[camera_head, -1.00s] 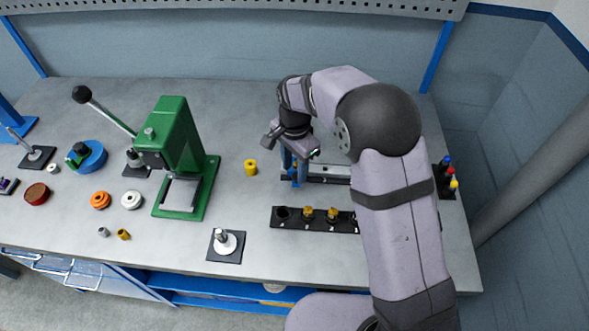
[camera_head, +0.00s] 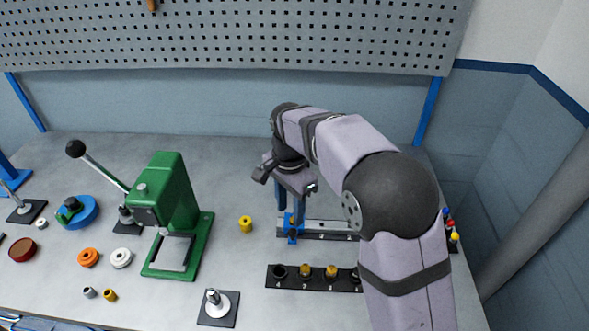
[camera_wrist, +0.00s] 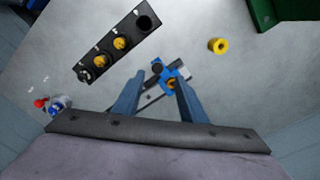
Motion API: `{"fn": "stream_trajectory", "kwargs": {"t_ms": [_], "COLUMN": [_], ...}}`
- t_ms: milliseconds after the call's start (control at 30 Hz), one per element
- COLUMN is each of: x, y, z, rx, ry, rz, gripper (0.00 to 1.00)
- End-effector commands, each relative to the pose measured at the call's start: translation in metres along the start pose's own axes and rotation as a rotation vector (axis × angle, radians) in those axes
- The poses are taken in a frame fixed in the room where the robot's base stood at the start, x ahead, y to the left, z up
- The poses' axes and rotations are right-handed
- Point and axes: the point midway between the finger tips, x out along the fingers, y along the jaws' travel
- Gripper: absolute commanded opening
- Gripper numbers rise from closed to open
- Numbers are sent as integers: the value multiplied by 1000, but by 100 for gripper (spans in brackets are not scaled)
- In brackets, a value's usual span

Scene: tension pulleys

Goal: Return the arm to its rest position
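My gripper (camera_head: 290,208) is above the rear middle of the bench, pointing down. Its two blue fingers stand apart with nothing held between them, as the wrist view (camera_wrist: 160,77) shows. Below the fingers is a blue block (camera_wrist: 168,74) on a grey rail fixture (camera_head: 325,229); a yellow-brown part and a dark round part sit at the block. In the wrist view the fingertips overlap the fixture, but the block appears below them. My arm covers the right end of the rail in the head view.
A black numbered rack (camera_head: 312,289) with several posts stands in front of the rail. A yellow bushing (camera_head: 245,224) lies left of it. A green press (camera_head: 175,205) with a raised lever stands farther left. Red, yellow and blue topped items (camera_head: 452,232) are at the right edge. A pegboard (camera_head: 250,35) hangs behind.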

Motion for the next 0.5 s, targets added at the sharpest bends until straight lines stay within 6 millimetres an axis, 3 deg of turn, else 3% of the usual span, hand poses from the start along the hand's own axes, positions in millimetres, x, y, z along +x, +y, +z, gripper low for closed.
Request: {"fn": "stream_trajectory", "kwargs": {"t_ms": [167,267,367,500], "x": [0,1,2,7], "y": [8,25,53,107], "z": [-4,-11,-19,-29], "rx": [-19,-63,-137,-279], "ry": [0,0,0,1], "rz": [1,2,2,2], "gripper": [38,38,38,38]}}
